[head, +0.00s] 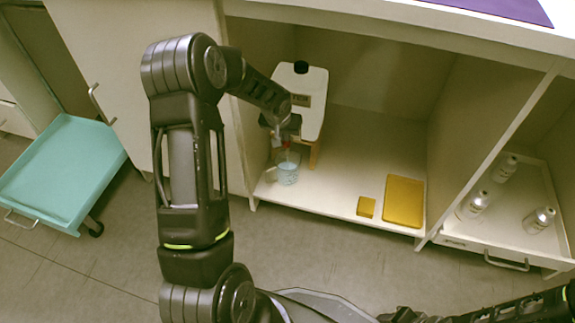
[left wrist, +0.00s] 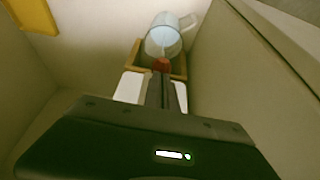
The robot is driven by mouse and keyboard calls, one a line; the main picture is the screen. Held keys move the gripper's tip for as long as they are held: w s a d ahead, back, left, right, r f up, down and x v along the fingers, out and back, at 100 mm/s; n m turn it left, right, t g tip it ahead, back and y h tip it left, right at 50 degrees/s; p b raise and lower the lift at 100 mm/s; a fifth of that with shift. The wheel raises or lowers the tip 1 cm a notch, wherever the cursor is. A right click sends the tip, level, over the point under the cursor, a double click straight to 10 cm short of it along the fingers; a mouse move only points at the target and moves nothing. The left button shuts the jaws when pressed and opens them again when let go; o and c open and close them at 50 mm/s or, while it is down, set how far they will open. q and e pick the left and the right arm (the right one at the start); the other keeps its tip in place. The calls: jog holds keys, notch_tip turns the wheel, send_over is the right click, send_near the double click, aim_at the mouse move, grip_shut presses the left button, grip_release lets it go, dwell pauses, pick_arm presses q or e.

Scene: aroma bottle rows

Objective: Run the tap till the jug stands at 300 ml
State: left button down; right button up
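A white tank (head: 313,88) with a black cap stands on a wooden stand (head: 314,155) in the open cupboard. Its red tap (head: 286,147) is above a clear jug (head: 287,174) holding pale blue liquid. My left gripper (head: 284,134) is at the tap. In the left wrist view its fingers (left wrist: 161,88) are together, their tips at the red tap (left wrist: 162,65), with nothing visible between them. Beyond is the jug (left wrist: 164,38), with a thin pale streak that looks like running water. The jug's scale is too small to read. My right gripper is out of view.
A yellow board (head: 403,202) and a small yellow block (head: 366,207) lie on the cupboard floor, right of the jug. Several silver bottles stand in a drawer (head: 495,246) at right. A teal cart (head: 62,172) is at left. The cupboard's side wall is close left of the jug.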

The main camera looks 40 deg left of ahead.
pick_arm(q)
jog(key=shift+r+p, duration=0.95)
jog(key=shift+r, duration=0.5)
dwell(0.5)
notch_tip(320, 180, up, 5)
jog(key=p, duration=0.3)
jog(key=shift+r+p, duration=0.15)
jog(key=shift+p, duration=0.2)
